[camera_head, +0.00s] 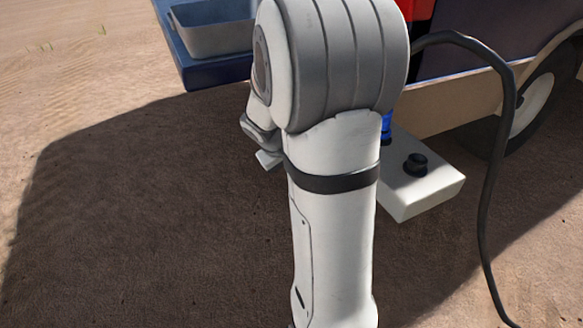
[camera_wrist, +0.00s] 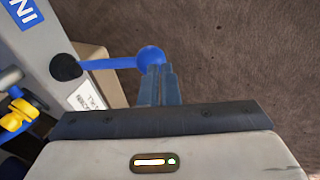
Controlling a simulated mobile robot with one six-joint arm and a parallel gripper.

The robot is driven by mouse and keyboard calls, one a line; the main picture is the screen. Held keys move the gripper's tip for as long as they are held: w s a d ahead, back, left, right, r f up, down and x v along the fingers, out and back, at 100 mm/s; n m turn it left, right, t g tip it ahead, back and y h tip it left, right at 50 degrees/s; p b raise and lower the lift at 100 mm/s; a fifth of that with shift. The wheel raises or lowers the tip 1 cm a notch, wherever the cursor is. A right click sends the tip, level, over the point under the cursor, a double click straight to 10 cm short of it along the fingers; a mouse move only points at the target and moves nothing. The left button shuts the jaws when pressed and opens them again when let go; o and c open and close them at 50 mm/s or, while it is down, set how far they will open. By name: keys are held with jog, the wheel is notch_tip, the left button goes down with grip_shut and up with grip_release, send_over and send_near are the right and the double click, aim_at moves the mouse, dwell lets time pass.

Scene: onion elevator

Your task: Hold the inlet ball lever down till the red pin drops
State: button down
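The inlet ball lever shows in the wrist view as a blue rod (camera_wrist: 108,63) with a blue ball (camera_wrist: 150,57) at its end. The rod comes out of a black pivot on a grey panel with a blue label reading "IN". My gripper (camera_wrist: 160,70) has its two blue-grey fingers together with no clear gap. Their tips overlap the lower right edge of the ball in the picture. I cannot tell whether they touch it. The ball is not between the fingers. I cannot make out the red pin in either view. My arm hides much of the head view.
In the wrist view, a yellow-handled fitting (camera_wrist: 20,110) is at the left. In the head view, a grey tray (camera_head: 215,35) is at the top, a pale box with a black knob (camera_head: 432,188) is right of my arm, and a black cable (camera_head: 490,190) hangs further right. Open ground lies left.

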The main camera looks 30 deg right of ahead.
jog(key=shift+s+d+f+b, duration=0.1)
jog(key=shift+f+b, duration=0.3)
jog(key=shift+f, duration=0.2)
jog(key=shift+s+d+f+b, duration=0.1)
jog(key=shift+f+b, duration=0.3)
jog(key=shift+f, duration=0.2)
jog(key=shift+s+f, duration=0.15)
jog(key=shift+f, duration=0.1)
jog(key=shift+r, duration=0.15)
